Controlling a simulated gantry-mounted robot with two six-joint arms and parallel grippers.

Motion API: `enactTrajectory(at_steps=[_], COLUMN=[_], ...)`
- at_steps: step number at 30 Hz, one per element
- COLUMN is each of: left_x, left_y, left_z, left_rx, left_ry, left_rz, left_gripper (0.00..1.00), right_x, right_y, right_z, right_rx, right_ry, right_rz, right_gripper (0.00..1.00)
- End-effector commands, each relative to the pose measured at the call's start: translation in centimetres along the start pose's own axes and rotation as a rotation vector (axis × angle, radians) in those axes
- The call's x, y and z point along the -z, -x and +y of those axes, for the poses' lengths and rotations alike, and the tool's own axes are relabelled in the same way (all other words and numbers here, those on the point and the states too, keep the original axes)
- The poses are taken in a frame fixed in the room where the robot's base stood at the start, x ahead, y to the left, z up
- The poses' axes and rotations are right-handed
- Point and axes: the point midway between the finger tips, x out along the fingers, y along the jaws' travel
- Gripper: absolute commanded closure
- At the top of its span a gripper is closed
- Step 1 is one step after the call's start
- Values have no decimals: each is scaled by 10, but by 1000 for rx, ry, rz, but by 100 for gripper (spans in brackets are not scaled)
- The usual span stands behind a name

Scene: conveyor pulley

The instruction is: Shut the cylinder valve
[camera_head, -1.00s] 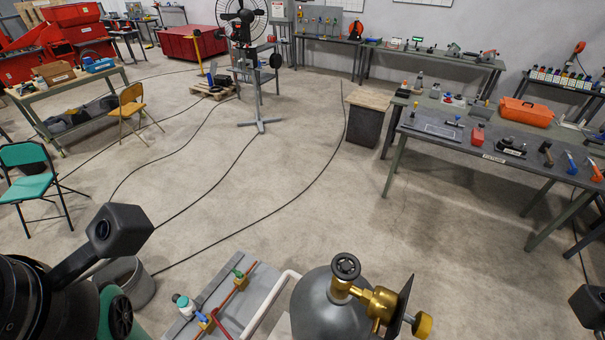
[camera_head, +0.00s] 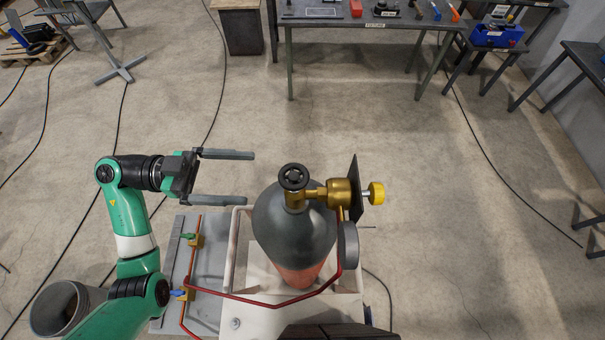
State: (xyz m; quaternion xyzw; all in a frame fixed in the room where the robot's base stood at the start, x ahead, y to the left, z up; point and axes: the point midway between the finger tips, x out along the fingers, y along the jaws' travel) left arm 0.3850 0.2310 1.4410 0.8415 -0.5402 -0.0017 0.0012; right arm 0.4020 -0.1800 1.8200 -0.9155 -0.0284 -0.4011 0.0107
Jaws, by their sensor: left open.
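The gas cylinder (camera_head: 285,230) stands upright in front of me, dark grey at the shoulder and red-orange lower down. Its valve handwheel (camera_head: 293,177), a black round knob, sits on top of the brass valve body. A brass regulator (camera_head: 340,192) with a yellow knob (camera_head: 377,193) points right from the valve. My left gripper (camera_head: 252,178) is open and empty, its two dark fingers pointing right, to the left of the handwheel and apart from it. My right gripper is not in view.
The cylinder stands in a pale cart (camera_head: 228,270). A red hose (camera_head: 265,302) loops round its front. A grey panel (camera_head: 172,265) with small valves lies left of it, near a grey bucket (camera_head: 52,308). A workbench (camera_head: 320,18) stands behind, with open floor between.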

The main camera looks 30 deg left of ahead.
Motion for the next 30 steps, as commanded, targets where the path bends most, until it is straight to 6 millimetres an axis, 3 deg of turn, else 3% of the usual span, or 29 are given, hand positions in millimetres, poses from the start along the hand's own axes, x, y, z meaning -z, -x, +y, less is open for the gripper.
enactTrajectory(at_steps=[3,8,11,21,25,30], left_x=[0,1,2,2,1,0], left_y=[7,0,-14,-87,-104,-110], left_z=[-2,-2,-2,-2,-4,-4], left_rx=[20,17,14,12,15,18], left_ry=[-1,-2,-1,-2,-3,-3], left_rz=[1,1,2,1,2,1], left_gripper=[1,1,1,1,1,1], right_x=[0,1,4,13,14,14], right_y=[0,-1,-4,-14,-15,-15], right_z=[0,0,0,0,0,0], right_rx=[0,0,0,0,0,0], right_ry=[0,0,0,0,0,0], right_rz=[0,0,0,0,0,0], right_gripper=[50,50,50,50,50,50])
